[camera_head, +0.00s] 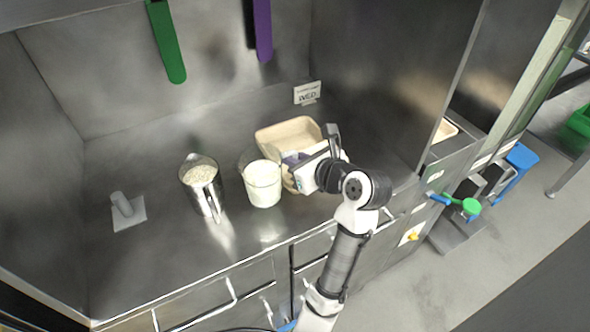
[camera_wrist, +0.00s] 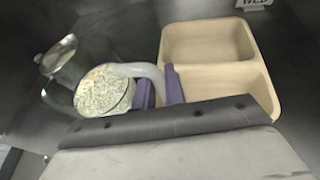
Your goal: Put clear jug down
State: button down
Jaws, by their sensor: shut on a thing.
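The clear jug (camera_head: 263,187) is upright over the steel counter, left of my gripper (camera_head: 294,161), and holds white grains. I cannot tell whether its base touches the counter. In the wrist view the clear jug (camera_wrist: 104,92) lies left of centre, with its pale handle (camera_wrist: 138,70) reaching between the purple fingers of my gripper (camera_wrist: 160,88). My gripper is shut on this handle. The lower part of the jug is hidden in the wrist view.
A metal jug (camera_head: 208,196) of grains stands left of the clear jug. A beige tray (camera_head: 286,124), with two compartments visible in the wrist view (camera_wrist: 205,63), lies behind my gripper. A small grey object (camera_head: 128,212) lies far left. A sign (camera_head: 307,93) stands behind. The front-left counter is clear.

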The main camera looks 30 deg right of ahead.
jog(key=shift+f, duration=1.9)
jog(key=c, duration=1.5)
grip_release()
jog(key=b+v, duration=0.1)
jog(key=v, duration=1.1)
